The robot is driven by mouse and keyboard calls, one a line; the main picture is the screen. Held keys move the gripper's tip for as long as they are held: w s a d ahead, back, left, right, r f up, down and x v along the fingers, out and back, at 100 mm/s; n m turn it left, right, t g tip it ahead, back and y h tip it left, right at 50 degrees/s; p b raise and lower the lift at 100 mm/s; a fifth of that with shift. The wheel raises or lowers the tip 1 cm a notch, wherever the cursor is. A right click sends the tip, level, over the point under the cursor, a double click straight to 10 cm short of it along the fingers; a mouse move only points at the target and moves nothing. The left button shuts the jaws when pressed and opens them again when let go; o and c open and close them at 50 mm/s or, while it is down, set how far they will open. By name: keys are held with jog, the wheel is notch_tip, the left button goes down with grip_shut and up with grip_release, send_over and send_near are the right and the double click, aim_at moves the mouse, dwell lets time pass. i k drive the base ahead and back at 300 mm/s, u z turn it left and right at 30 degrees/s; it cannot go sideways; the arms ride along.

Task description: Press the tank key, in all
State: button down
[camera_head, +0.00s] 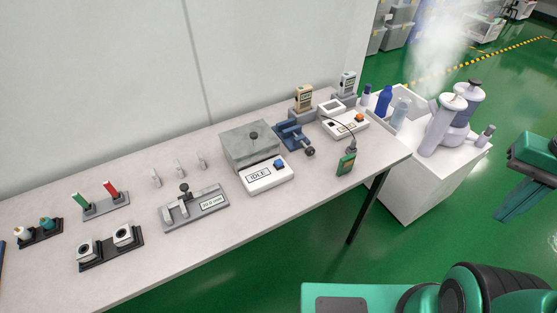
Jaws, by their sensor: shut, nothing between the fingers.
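A grey lidded box (249,147) with a dark knob on top stands on the table. In front of it is a white control box (262,184) with a small screen reading IDLE and a blue key (279,165). A second white box (338,126) farther right has an orange key (359,117). No label shows which key is the tank key.
A blue vise (294,136) stands between the boxes. A grey fixture (194,208) and small stands fill the left. A white side cart (404,185) holds bottles beneath vapour. The table's front edge is mostly clear.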

aim_at(278, 162)
jog(key=z, duration=1.15)
jog(key=i, duration=0.5)
jog(key=u, duration=1.7)
